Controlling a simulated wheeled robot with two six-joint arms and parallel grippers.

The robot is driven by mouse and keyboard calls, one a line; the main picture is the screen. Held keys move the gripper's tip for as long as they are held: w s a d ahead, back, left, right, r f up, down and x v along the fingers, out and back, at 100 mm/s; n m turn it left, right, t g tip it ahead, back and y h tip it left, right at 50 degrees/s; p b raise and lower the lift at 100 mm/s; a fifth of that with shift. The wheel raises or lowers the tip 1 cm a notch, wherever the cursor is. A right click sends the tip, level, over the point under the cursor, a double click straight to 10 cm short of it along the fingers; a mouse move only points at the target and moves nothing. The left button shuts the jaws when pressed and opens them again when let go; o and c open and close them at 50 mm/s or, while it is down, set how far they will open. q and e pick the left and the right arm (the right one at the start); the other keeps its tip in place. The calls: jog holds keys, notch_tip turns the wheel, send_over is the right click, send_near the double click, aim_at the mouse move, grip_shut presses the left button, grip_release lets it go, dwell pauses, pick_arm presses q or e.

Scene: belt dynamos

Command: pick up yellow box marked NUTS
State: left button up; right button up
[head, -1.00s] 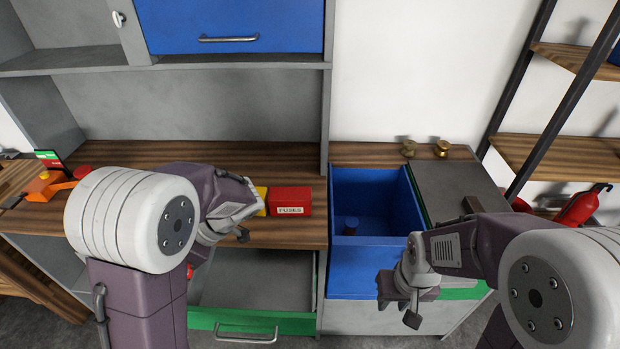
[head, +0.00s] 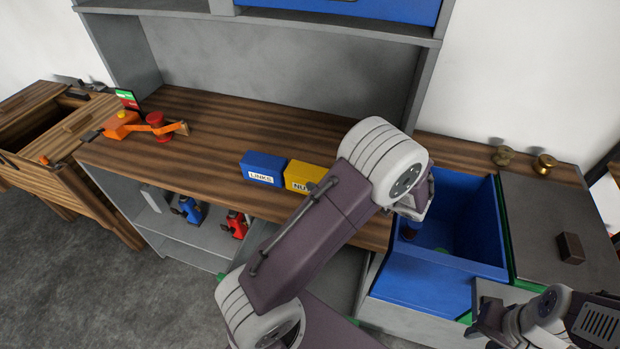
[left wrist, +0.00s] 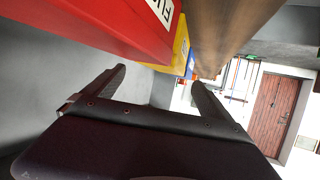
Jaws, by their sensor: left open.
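The yellow box marked NUTS (head: 303,176) stands on the wooden worktop, its right part hidden behind my left arm in the head view. The blue box marked LINKS (head: 264,168) is just left of it. In the left wrist view the red box (left wrist: 105,22) is nearest, with the yellow box (left wrist: 180,45) beyond it. My left gripper (left wrist: 158,88) is open and empty, with its fingers apart and off the yellow box. In the head view its wrist end (head: 416,203) is near the blue bin; the fingertips are hidden there. My right gripper (head: 487,316) is low at the right, its jaws unclear.
An open blue bin (head: 485,240) is right of the boxes, beside a grey lid with a dark block (head: 570,248). Brass knobs (head: 544,164) stand behind. An orange device (head: 122,124) is at the worktop's left.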

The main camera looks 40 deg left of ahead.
aim_at(311, 172)
pick_arm(q)
jog(key=x, duration=0.1)
jog(key=p+x, duration=0.1)
jog(key=x, duration=0.2)
jog(key=shift+s+a, duration=0.25)
jog(key=shift+a, duration=0.05)
jog(key=shift+w+a+f, duration=0.1)
jog(key=shift+a+f, duration=0.15)
jog(key=shift+a, duration=0.05)
jog(key=shift+d, duration=0.1)
jog(key=c, duration=0.3)
grip_shut()
